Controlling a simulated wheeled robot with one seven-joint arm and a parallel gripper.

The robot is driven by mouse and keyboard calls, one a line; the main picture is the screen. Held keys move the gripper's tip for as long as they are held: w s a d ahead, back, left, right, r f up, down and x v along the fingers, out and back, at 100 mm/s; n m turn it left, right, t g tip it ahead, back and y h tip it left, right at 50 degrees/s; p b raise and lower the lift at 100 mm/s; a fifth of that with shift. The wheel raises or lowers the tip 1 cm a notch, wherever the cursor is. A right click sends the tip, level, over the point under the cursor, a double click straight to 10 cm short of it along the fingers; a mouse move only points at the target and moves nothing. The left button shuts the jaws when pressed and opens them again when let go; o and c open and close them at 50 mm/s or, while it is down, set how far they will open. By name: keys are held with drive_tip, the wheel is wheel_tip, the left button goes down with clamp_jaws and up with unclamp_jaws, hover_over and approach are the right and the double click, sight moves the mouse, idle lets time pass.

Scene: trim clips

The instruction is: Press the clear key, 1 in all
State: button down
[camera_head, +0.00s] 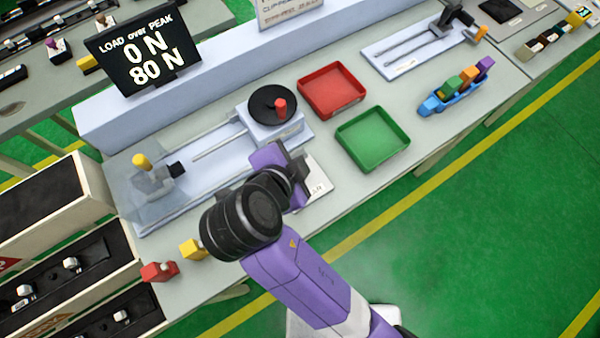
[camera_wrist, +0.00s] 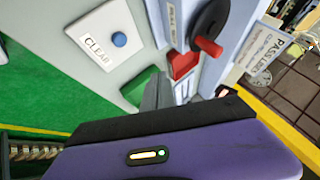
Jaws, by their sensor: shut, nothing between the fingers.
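The clear key is a blue round button (camera_wrist: 119,39) on a white plate marked CLEAR (camera_wrist: 98,35), at the upper left of the wrist view. In the head view a white label plate (camera_head: 318,187) shows just right of my gripper (camera_head: 300,170), and the button is hidden behind the gripper. My gripper also shows in the wrist view (camera_wrist: 157,95), its fingers shut and empty. There the fingertips appear below and right of the blue button, apart from it in the picture. The display (camera_head: 145,50) reads LOAD over PEAK, 0 N and 80 N.
A test rig with a black wheel and red knob (camera_head: 280,108) stands behind my gripper. A red tray (camera_head: 332,88) and a green tray (camera_head: 372,137) lie to its right. A blue rack of coloured clips (camera_head: 455,92) is farther right. Yellow (camera_head: 193,250) and red (camera_head: 158,271) pieces lie at front left.

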drive_tip(key=shift+f, duration=0.15)
wheel_tip(320, 180, down, 8)
drive_tip(key=b, duration=0.7)
drive_tip(key=shift+f, duration=0.25)
drive_tip(key=shift+f, duration=0.1)
idle(1.5)
drive_tip(key=shift+f+b, duration=0.3)
drive_tip(key=shift+b, duration=0.05)
drive_tip(key=shift+f+b, duration=0.35)
drive_tip(key=shift+f, duration=0.15)
idle(0.7)
drive_tip(key=shift+r, duration=0.1)
drive_tip(key=shift+r+p, duration=0.8)
drive_tip(key=shift+r, duration=0.1)
